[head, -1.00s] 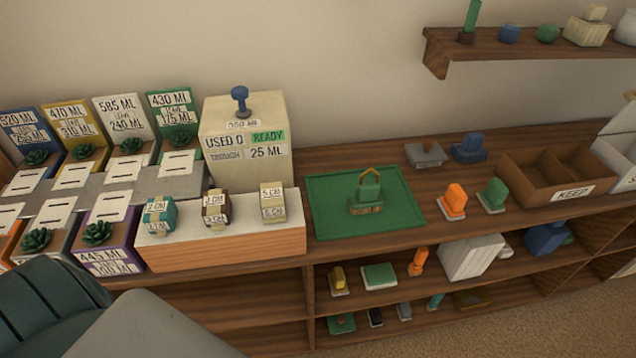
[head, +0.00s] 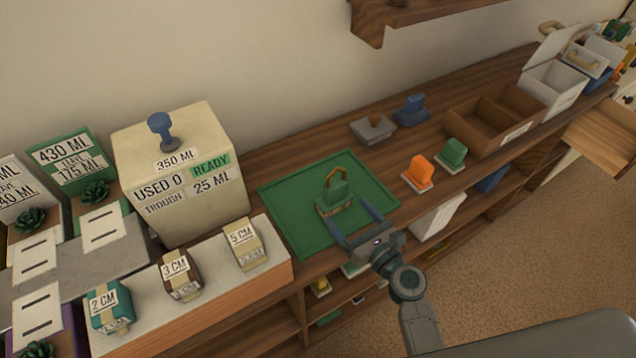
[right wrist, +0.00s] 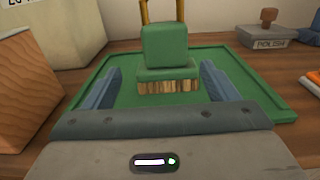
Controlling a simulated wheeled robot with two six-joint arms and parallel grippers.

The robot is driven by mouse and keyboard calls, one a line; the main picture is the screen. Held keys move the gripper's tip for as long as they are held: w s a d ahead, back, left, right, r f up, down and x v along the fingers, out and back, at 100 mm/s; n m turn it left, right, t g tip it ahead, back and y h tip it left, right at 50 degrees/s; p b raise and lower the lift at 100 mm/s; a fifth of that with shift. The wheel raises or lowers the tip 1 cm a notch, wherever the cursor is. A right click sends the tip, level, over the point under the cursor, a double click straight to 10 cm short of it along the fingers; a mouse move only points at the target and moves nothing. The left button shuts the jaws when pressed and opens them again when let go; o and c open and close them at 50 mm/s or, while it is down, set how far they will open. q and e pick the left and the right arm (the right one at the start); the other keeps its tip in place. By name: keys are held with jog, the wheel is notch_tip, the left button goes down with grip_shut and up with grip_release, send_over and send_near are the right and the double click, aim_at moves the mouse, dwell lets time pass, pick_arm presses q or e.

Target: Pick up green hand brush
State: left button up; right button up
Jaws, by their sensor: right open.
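A green brush (head: 336,193) with a straw-coloured bristle strip and a yellow loop on top stands upright on the green tray (head: 283,221). My right gripper (head: 350,213) comes in from the front right over the tray's near edge, open and empty. In the right wrist view the brush (right wrist: 166,55) stands just beyond and between the two spread fingers (right wrist: 160,78), with a gap on each side. A second green block (head: 453,152) on a pale base stands to the right, off the tray. My left gripper is not in view.
An orange block (head: 418,172) stands right of the tray. A grey stamp-like item (head: 373,130) and a blue one (head: 411,111) are behind. A brown divided crate (head: 482,137) is farther right. A cream box (head: 190,210) and a white-topped stand (head: 205,293) lie left.

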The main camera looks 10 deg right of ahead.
aim_at(336, 196)
jog(key=shift+w+a+r+p, duration=0.2)
jog(key=shift+w, duration=0.25)
jog(key=shift+w+a+r+p, duration=0.15)
jog(key=shift+w+r+p, duration=0.05)
jog(key=shift+w, duration=0.25)
jog(key=p+x, duration=0.1)
jog(key=x, duration=0.2)
jog(key=shift+w, duration=0.15)
jog(key=x, duration=0.1)
jog(key=p+x, duration=0.1)
jog(key=x, duration=0.2)
jog(key=shift+w+d+r, duration=0.15)
jog(key=shift+w+d, duration=0.1)
jog(key=shift+d, duration=0.05)
jog(key=shift+w+a, duration=0.15)
jog(key=shift+w, duration=0.1)
jog(key=shift+s, duration=0.1)
jog(key=shift+c, duration=0.9)
jog(key=c, duration=1)
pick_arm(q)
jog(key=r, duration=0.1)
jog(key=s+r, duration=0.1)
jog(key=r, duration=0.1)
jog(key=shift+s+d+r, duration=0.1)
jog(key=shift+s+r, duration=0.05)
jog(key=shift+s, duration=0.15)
pick_arm(e)
jog(key=shift+o, duration=0.2)
